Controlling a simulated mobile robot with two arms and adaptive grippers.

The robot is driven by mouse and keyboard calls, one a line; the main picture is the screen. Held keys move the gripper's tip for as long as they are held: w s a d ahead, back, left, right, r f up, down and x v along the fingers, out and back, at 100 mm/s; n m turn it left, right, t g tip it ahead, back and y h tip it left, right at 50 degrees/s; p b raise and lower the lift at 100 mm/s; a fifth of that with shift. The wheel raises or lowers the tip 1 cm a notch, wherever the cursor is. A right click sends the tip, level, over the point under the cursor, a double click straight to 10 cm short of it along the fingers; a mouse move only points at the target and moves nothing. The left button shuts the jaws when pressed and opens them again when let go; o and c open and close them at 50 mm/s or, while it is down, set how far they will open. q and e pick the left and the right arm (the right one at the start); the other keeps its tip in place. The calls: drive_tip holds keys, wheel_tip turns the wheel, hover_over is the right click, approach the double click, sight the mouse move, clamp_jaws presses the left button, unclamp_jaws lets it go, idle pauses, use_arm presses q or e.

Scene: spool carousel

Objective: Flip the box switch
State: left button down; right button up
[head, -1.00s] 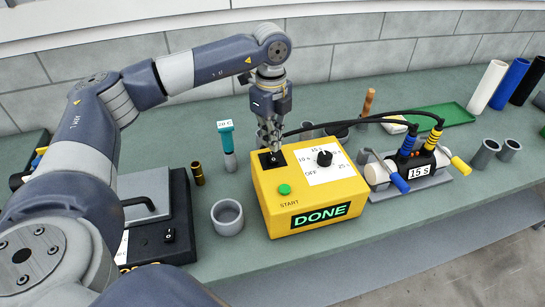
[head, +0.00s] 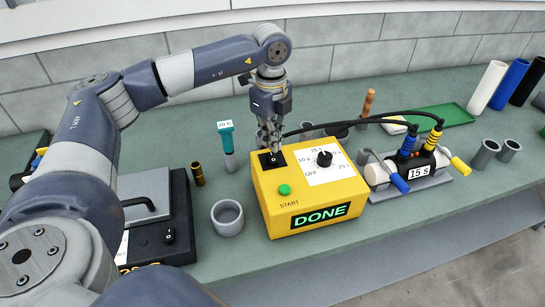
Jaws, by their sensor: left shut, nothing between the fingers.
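The yellow box (head: 262,205) stands on the green-grey bench, with a lit "DONE" display (head: 320,216) on its front. On its top are a green START button (head: 284,190), a black dial (head: 324,158) on a white label, and a black switch plate (head: 272,160) at the back left corner. My left gripper (head: 271,149) points down, shut and empty, with its fingertips at the switch plate. The fingers partly hide the switch, so I cannot tell its position or whether they touch it. My right gripper is out of view.
Black cables run from behind the box to a device marked "15 s" (head: 421,173) on the right. A grey cup (head: 227,217), a brass tube (head: 198,174) and a teal-topped probe (head: 227,147) stand left of the box. A green tray (head: 445,116) lies at the back right.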

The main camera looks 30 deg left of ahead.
sight(271, 154)
use_arm(q)
drive_tip(key=shift+f, duration=0.2)
drive_tip(key=shift+f+b, duration=0.7)
drive_tip(key=shift+f, duration=0.15)
drive_tip(key=shift+s+f+b, duration=0.1)
drive_tip(key=shift+f+b, duration=0.2)
drive_tip(key=shift+f, duration=0.1)
idle(0.5)
drive_tip(key=shift+r, duration=0.15)
drive_tip(key=shift+r+p, duration=0.85)
drive_tip(key=shift+r, duration=0.1)
drive_tip(key=shift+r+p, duration=1.6)
drive_tip(key=shift+r, duration=0.9)
drive_tip(key=shift+f, duration=0.1)
